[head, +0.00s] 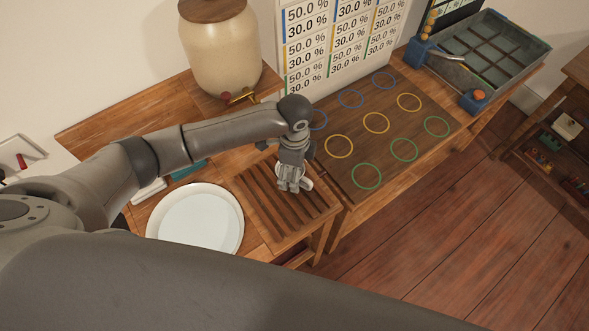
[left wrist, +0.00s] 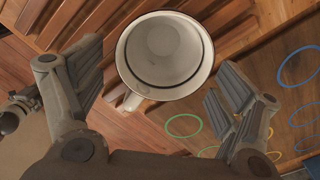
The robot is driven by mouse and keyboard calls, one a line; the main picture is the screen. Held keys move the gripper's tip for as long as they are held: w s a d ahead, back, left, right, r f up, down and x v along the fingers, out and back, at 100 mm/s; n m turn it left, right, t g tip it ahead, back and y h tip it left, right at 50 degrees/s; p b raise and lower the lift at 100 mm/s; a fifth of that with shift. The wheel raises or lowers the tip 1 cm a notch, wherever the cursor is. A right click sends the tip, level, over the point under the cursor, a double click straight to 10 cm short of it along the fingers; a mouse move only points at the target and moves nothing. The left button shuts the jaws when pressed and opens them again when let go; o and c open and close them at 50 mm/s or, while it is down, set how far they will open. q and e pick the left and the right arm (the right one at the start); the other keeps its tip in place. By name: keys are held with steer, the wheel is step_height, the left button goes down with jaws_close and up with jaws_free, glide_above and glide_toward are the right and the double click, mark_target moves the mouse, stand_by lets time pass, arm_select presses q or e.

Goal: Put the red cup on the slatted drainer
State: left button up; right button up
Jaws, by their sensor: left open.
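The slatted drainer (head: 262,203) is a wooden rack at the near end of the counter; its slats (left wrist: 88,22) also fill the top of the left wrist view. A cup (left wrist: 165,52) with a pale rim, grey inside and a small handle stands over the slats, seen from above. I see no red on it. In the head view only a pale bit of the cup (head: 307,184) shows beside my left gripper (head: 290,187). That gripper is open and points down over the drainer; its fingers lie apart on both sides of the cup in the wrist view. My right gripper is out of view.
A white plate (head: 197,219) lies left of the drainer. A beige dispenser with a tap (head: 222,45) stands behind. Right of the drainer is a dark board (head: 395,135) with coloured rings and no objects on it. A grey crate (head: 520,50) stands at the far right.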

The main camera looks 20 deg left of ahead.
arm_select(q)
step_height(320, 180, up, 10)
steer(key=shift+r, duration=0.2)
steer(key=shift+f, duration=0.1)
